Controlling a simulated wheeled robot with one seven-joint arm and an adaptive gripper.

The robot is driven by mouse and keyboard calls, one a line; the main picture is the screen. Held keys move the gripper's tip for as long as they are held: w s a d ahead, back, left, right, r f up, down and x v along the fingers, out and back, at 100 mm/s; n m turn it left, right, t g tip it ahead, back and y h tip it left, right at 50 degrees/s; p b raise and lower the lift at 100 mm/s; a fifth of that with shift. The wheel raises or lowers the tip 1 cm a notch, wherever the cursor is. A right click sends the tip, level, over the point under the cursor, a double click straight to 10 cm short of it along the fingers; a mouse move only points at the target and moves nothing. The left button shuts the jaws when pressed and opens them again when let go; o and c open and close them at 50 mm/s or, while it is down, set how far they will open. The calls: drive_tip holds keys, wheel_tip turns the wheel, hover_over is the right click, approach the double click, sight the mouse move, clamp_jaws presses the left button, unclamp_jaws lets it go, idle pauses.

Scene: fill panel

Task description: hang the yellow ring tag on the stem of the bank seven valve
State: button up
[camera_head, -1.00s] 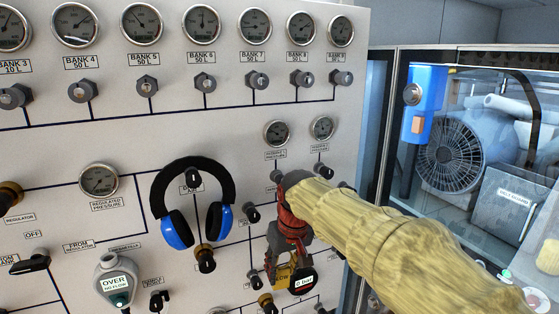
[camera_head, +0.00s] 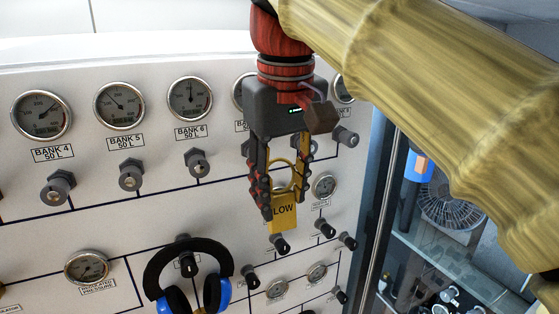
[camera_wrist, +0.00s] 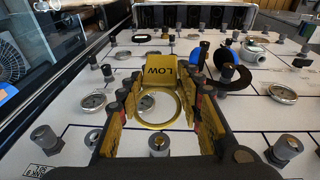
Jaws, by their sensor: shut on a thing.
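The yellow ring tag (camera_head: 284,222) hangs from my gripper (camera_head: 283,196), its plate marked LOW below the ring. My gripper is shut on it, a finger at each side of the ring. In the wrist view, the tag (camera_wrist: 161,68) lies between the fingers (camera_wrist: 162,92), with the ring's opening clear. A valve stem (camera_wrist: 158,145) shows just beyond the ring's edge, apart from it; its bank label is not readable. In the head view, my gripper covers the bank seven valve and most of its label. The tag is on no stem.
The bank six valve (camera_head: 197,163) and bank five valve (camera_head: 131,174) stick out left of my gripper. Blue and black earmuffs (camera_head: 186,262) hang below left. Small gauges and knobs (camera_head: 280,243) lie below the tag. A glass-fronted cabinet (camera_head: 440,240) stands at right.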

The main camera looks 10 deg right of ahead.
drive_tip(key=shift+s+r, duration=0.1)
drive_tip(key=shift+r, duration=0.2)
drive_tip(key=shift+w+a+f+p, duration=0.1)
drive_tip(key=shift+w+a+p, duration=0.3)
drive_tip(key=shift+w, duration=1.15)
drive_tip(key=shift+w+a+f+p, duration=0.15)
drive_tip(key=shift+w+a+p, duration=0.3)
drive_tip(key=shift+w, duration=1.15)
drive_tip(key=shift+w+a+f+p, duration=0.1)
drive_tip(key=shift+w+a+p, duration=0.3)
drive_tip(key=shift+w, duration=1.15)
drive_tip(key=shift+w+a+f+p, duration=0.25)
drive_tip(key=shift+w+a+p, duration=0.1)
drive_tip(key=shift+w, duration=0.3)
drive_tip(key=o, duration=1)
drive_tip(key=shift+o, duration=0.5)
drive_tip(key=shift+d, duration=0.1)
